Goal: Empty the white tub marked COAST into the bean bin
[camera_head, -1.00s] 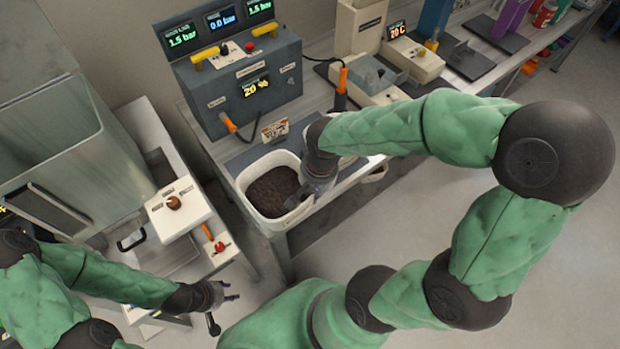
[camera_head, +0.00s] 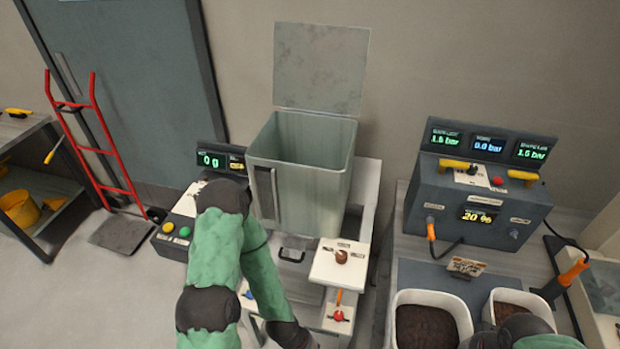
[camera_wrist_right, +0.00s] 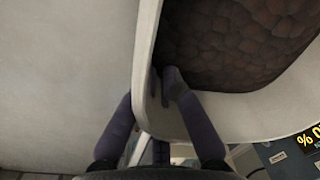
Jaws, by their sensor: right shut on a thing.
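Two white tubs of dark brown beans are at the lower right of the head view: a left tub (camera_head: 398,302) and a right tub (camera_head: 492,297). No COAST mark is readable. In the right wrist view, my right gripper (camera_wrist_right: 162,88) is shut on the rim of a white tub (camera_wrist_right: 145,60), one finger on each side of its wall, with beans inside. My right arm covers part of the tubs in the head view. A grey-green metal bin (camera_head: 300,170), apparently the bean bin, stands left of them with its lid up. My left gripper is below the picture's edge.
A grey control box (camera_head: 475,200) with lit displays stands behind the tubs. A white panel with a brown knob (camera_head: 340,263) is in front of the bin. A red hand truck (camera_head: 95,150) leans at the left. An orange-handled tool (camera_head: 572,275) stands at the right.

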